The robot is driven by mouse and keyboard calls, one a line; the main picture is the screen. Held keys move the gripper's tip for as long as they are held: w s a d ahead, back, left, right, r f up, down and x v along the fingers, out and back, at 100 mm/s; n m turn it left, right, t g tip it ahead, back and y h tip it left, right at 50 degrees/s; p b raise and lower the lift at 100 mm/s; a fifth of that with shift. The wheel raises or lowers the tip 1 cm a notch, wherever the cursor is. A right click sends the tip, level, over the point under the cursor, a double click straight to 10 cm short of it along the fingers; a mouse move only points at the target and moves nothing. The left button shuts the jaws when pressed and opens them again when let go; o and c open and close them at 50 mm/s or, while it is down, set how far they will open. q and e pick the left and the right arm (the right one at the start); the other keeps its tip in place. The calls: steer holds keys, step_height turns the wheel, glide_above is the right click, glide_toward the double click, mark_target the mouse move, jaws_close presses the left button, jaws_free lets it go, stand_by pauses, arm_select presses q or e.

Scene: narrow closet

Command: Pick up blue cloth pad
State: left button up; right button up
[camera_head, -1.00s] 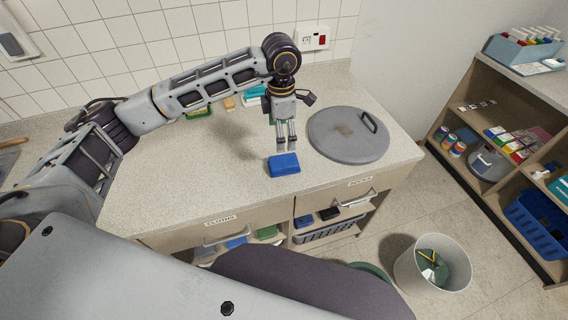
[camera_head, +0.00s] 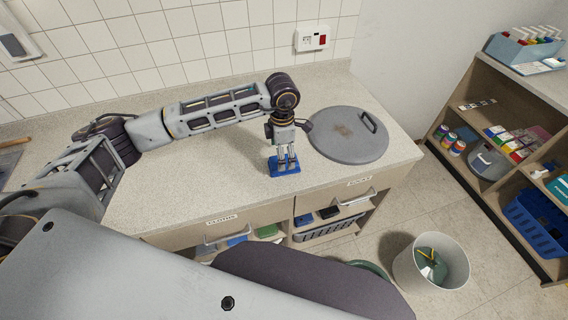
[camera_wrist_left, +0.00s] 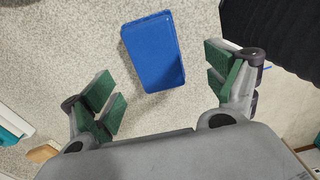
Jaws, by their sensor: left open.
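The blue cloth pad (camera_head: 286,173) lies flat on the speckled counter near its front edge, left of the grey round lid. My left gripper (camera_head: 287,160) is over the pad, pointing down, and its fingers cover part of it in the head view. In the left wrist view the whole pad (camera_wrist_left: 153,50) shows on the counter, beyond the open green-padded fingers (camera_wrist_left: 164,87). Nothing is between the fingers, and they do not visibly touch the pad. My right gripper is not in view.
The grey lid (camera_head: 347,134) with a handle lies close right of my gripper. Below the counter are labelled drawers (camera_head: 221,229) and shelves. A white bin (camera_head: 432,265) stands on the floor at right, near a shelf unit (camera_head: 500,190). The counter left of the pad is clear.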

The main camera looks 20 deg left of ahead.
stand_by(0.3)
arm_select(q)
steer(key=shift+w+d+f+p, duration=0.15)
steer(key=shift+f+p, duration=0.25)
steer(key=shift+f, duration=0.5)
steer(key=shift+w+d+f+p, duration=0.1)
steer(key=shift+f+p, duration=0.25)
steer(key=shift+f, duration=1.35)
steer(key=c, duration=1.1)
steer(key=shift+r, duration=0.15)
steer(key=shift+r+b, duration=0.95)
steer(key=shift+r, duration=3.9)
